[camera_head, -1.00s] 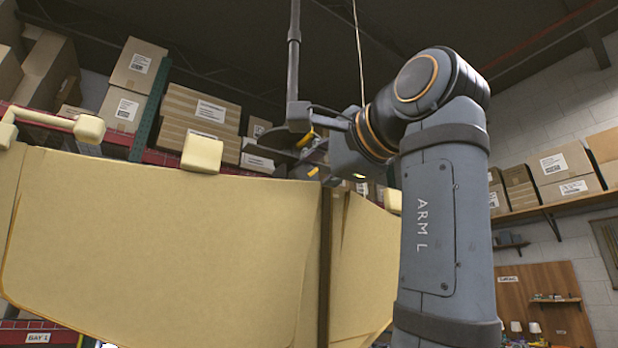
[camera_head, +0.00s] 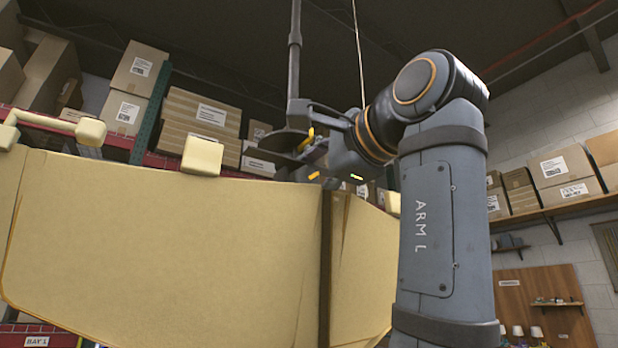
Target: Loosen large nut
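A large pale yellow lamp shade (camera_head: 170,240) fills the lower left and middle. A dark vertical rod (camera_head: 295,60) comes down above it to a dark round disc (camera_head: 278,141). My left gripper (camera_head: 308,150) reaches in from the right at the disc and the foot of the rod, above the shade's rim. Its fingers overlap the disc in the picture, with small yellow parts showing. I cannot tell whether they are shut on anything. I cannot make out the large nut; the fingers and disc may hide it. My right gripper is not in view.
A thin cord (camera_head: 359,55) hangs behind my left arm. Shelves with cardboard boxes (camera_head: 200,115) stand behind, and more boxes (camera_head: 563,168) sit on a right wall shelf. Knobbed yellow fittings (camera_head: 202,155) rise from the shade's rim.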

